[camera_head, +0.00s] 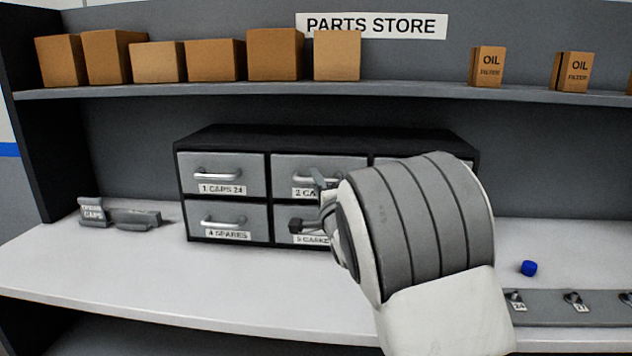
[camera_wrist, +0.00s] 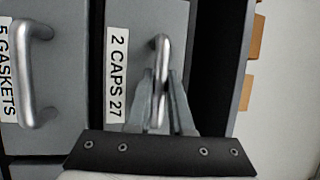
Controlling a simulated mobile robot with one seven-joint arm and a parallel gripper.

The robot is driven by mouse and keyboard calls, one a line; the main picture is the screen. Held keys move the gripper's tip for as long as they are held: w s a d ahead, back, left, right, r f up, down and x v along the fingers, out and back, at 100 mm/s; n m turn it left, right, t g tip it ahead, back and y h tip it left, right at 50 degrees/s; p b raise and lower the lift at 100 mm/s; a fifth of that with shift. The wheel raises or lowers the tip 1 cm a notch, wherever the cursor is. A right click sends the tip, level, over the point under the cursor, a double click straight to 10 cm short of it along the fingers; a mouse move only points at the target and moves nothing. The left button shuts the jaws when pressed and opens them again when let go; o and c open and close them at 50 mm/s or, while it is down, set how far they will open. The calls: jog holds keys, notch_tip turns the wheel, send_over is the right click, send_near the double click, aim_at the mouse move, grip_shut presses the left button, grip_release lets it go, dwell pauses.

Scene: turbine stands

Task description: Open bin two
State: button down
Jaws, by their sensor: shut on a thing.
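Bin two is the top middle drawer of the dark cabinet, with a grey front (camera_head: 290,168) and a label partly hidden in the head view. In the wrist view its front (camera_wrist: 130,75) reads "2 CAPS 27", and the picture is turned sideways. My gripper (camera_wrist: 160,92) has its fingers on both sides of the silver bar handle (camera_wrist: 161,46) and is shut on it. In the head view my gripper (camera_head: 318,190) is at the drawer's right part, and my wrist hides much of the cabinet's right side. The drawer looks flush with its neighbours.
Drawers "1 CAPS 24" (camera_head: 222,170) and "4 SPARES" (camera_head: 228,216) are on the left, and "5 GASKETS" (camera_wrist: 60,110) is below bin two. A blue cap (camera_head: 529,268) lies on the white counter at right. A grey holder (camera_head: 93,212) stands at left. A shelf (camera_head: 400,92) with boxes runs above.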

jog(key=shift+s, duration=0.1)
jog(key=s+b, duration=0.9)
jog(key=s, duration=1)
jog(key=shift+s+a, duration=0.35)
jog(key=shift+s, duration=0.05)
jog(key=c, duration=0.8)
grip_release()
jog(key=b+v, duration=0.8)
jog(key=v, duration=0.9)
jog(key=shift+f, duration=0.15)
